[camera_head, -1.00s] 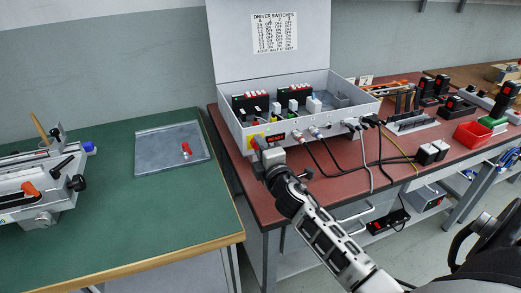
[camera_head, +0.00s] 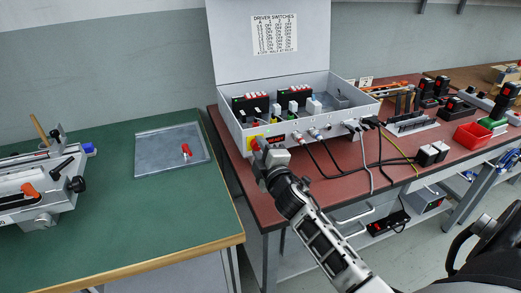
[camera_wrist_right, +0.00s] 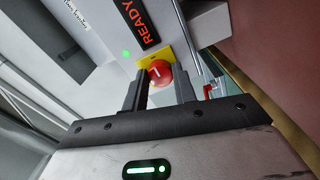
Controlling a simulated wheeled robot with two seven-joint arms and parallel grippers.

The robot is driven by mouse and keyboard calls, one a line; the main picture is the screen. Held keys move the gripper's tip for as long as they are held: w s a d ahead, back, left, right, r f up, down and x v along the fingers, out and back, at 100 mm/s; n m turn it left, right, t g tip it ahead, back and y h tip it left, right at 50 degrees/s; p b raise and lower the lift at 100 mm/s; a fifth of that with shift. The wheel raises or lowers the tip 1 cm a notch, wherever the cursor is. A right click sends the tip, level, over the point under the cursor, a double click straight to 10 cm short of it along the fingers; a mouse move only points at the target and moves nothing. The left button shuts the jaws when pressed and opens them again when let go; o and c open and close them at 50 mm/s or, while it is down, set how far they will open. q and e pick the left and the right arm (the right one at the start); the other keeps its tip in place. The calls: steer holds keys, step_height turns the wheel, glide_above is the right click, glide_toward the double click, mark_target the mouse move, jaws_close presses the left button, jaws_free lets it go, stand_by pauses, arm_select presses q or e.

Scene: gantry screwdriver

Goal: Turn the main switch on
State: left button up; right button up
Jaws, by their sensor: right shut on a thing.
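The main switch is a red round knob with a white mark on a yellow plate, at the left end of the grey control box's front (camera_head: 235,131). In the right wrist view the knob (camera_wrist_right: 160,72) sits between the two dark fingers of my right gripper (camera_wrist_right: 162,84). My right gripper (camera_head: 258,152) is shut on this knob in the head view and hides part of it. A "READY" display (camera_wrist_right: 140,22) glows red beside the switch, and a green lamp (camera_wrist_right: 126,54) is lit near it. My left gripper is not in view.
Cables run from the box front across the red-brown bench, right of my arm. A red bin (camera_head: 471,135) and black tools stand further right. On the green table (camera_head: 130,215) at left are a metal tray (camera_head: 160,158) and a clamping fixture (camera_head: 35,190).

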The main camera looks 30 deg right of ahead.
steer(key=o, duration=1)
steer(key=shift+c, duration=0.2)
steer(key=v, duration=1.5)
steer(key=shift+f+b, duration=0.15)
steer(key=shift+b, duration=0.25)
steer(key=shift+s, duration=0.55)
steer(key=shift+a, duration=0.1)
